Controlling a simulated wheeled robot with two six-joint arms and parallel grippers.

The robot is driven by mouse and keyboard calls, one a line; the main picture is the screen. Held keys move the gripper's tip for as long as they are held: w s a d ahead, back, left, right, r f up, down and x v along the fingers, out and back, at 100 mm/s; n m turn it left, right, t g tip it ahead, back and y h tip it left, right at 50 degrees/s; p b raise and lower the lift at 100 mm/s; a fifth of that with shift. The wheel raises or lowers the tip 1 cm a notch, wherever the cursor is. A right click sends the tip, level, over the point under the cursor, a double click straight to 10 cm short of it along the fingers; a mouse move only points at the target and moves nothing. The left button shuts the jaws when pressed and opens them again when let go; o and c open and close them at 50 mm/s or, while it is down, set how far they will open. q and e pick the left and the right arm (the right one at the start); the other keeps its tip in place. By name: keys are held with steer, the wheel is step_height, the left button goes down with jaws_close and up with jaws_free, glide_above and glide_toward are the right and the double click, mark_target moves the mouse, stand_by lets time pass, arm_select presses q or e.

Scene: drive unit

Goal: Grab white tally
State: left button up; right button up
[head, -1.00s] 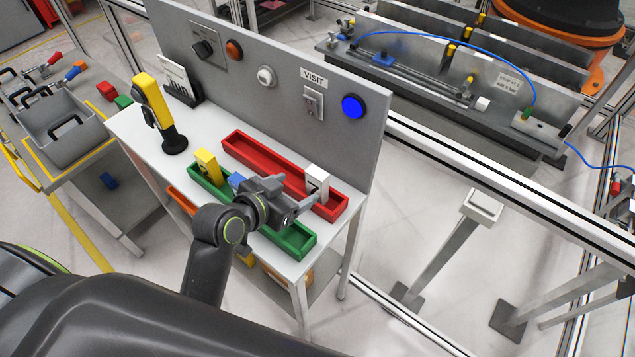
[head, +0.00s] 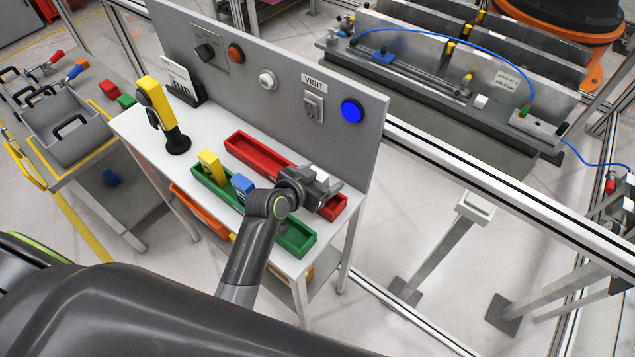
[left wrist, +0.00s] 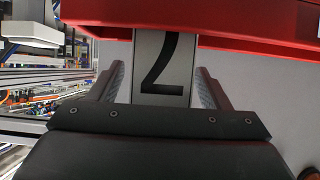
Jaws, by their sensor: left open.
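The white tally (left wrist: 146,60) stands at the red tray (head: 258,152) and shows a black numeral in the left wrist view. In the head view it is mostly hidden by my left gripper (head: 326,187), which is over the right end of the red tray. In the left wrist view the two fingers of my left gripper (left wrist: 160,80) are open, one on each side of the tally. Gaps show between the fingers and the tally. My right gripper is not in view.
A green tray (head: 297,242) holds a yellow tally (head: 210,166) and a blue tally (head: 242,186), near my left wrist. A grey panel (head: 290,110) with buttons stands behind the trays. A yellow and black handheld device (head: 158,105) stands at the table's left.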

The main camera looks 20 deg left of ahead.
arm_select(q)
steer(key=shift+w+f, duration=0.1)
steer(key=shift+w, duration=0.05)
steer(key=shift+c, duration=0.4)
steer(key=c, duration=1)
